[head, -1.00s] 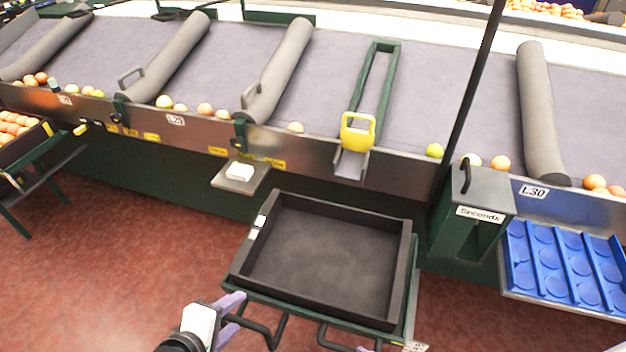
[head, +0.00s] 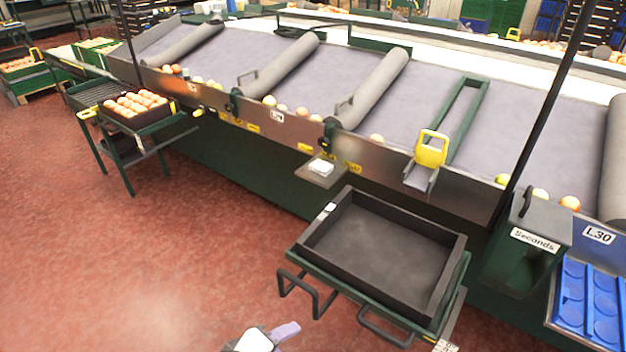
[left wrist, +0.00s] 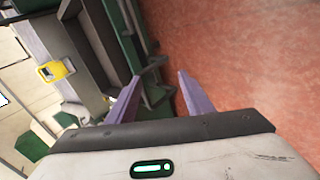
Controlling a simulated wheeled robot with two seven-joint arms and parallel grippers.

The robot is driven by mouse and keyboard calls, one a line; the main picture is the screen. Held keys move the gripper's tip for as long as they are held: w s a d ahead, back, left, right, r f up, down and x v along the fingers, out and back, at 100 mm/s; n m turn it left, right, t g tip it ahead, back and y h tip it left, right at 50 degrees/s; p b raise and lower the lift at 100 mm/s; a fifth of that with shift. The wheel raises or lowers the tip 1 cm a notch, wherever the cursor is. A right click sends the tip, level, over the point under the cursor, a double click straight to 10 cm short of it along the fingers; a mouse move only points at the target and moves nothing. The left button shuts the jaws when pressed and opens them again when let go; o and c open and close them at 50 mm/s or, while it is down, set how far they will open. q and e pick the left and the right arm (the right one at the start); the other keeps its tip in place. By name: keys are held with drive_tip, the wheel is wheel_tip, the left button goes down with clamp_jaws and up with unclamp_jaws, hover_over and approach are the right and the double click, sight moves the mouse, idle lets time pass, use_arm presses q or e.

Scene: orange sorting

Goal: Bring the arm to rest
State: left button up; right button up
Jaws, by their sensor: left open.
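My left gripper (head: 284,331) is at the bottom edge of the head view, in front of the black tray and over the red floor. In the left wrist view its two purple fingers (left wrist: 158,92) stand apart with nothing between them, so it is open and empty. Most of the left arm is below the frame. My right gripper does not show in either view.
An empty black tray (head: 335,275) sits on a green stand with bar handles, close to the left gripper. Behind it runs the sorting conveyor with a yellow-handled gate (head: 431,148). A crate of oranges (head: 138,104) stands left. Red floor (head: 150,260) is clear.

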use_arm(q)
drive_tip(key=s+a+f+m+y, duration=0.2)
drive_tip(key=s+a+f+m, duration=0.5)
drive_tip(key=s+a+m, duration=0.3)
drive_tip(key=shift+s+a+m+t+y, duration=0.15)
drive_tip(key=shift+s+m+t+y, duration=0.2)
drive_tip(key=shift+s+m, duration=0.35)
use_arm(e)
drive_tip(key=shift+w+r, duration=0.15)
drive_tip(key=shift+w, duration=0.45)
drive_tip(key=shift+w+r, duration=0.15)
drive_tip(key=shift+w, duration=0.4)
